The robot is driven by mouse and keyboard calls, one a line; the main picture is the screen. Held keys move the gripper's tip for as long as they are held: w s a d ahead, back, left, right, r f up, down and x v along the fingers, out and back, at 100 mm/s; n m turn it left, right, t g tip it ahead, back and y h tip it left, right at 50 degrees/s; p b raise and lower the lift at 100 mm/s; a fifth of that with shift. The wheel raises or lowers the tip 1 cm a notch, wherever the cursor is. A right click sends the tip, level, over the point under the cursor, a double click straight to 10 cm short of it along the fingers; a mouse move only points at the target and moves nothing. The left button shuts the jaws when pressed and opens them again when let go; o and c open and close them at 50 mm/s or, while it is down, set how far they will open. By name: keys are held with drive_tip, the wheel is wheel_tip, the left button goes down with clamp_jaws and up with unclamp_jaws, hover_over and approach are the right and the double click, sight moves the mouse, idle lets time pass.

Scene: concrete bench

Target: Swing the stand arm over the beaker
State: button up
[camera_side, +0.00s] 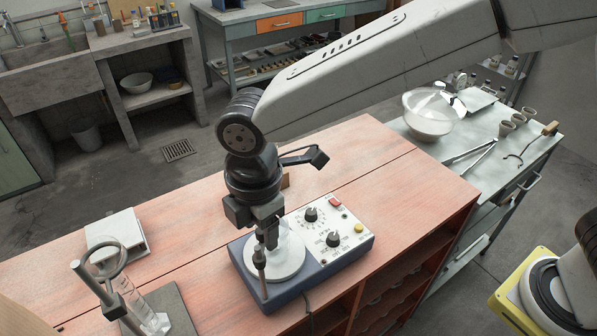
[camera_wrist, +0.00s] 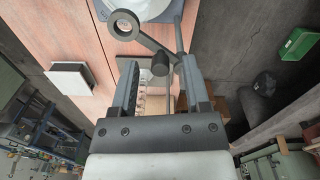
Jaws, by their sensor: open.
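In the wrist view, the grey stand arm (camera_wrist: 150,43) has a ring at its end, and its other end lies close to my fingertips beside a dark knob (camera_wrist: 160,64). My gripper (camera_wrist: 155,66) is open, with no firm hold visible. In the side view, my gripper (camera_side: 265,242) points down near a slim rod (camera_side: 263,282) at the hotplate's front. A clear beaker (camera_side: 289,246) appears to be on the plate, partly hidden by my gripper. Far left stand a ring (camera_side: 123,257) on a post and marked glassware (camera_side: 146,315). I cannot tell whether both views show the same ring.
The blue hotplate (camera_side: 330,266) has a white control panel. A white box (camera_side: 132,238) lies at the back left, and it also shows in the wrist view (camera_wrist: 72,78). A cable hangs over the front edge.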

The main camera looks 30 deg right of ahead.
drive_tip(key=shift+r, duration=0.1)
drive_tip(key=shift+s+r, duration=0.1)
drive_tip(key=shift+r, duration=3.75)
drive_tip(key=w+d+f+m, duration=0.2)
drive_tip(key=d+f+m, duration=0.15)
drive_tip(key=d, duration=0.45)
drive_tip(key=w+d+f+m, duration=0.1)
drive_tip(key=d+f+m, duration=0.2)
drive_tip(key=d+m, duration=0.35)
drive_tip(key=s+d+f+m, duration=0.2)
drive_tip(key=d+m, duration=0.1)
drive_tip(key=d, duration=0.3)
drive_tip(key=s+d+f+m+t, duration=0.1)
drive_tip(key=s+d+f+m, duration=0.2)
drive_tip(key=d, duration=0.3)
drive_tip(key=s+d+f+m+t, duration=0.1)
drive_tip(key=s+d+f+m, duration=0.1)
drive_tip(key=d, duration=0.4)
drive_tip(key=shift+s+f+m, duration=0.25)
drive_tip(key=shift+s+m, duration=0.2)
drive_tip(key=shift+m, duration=0.45)
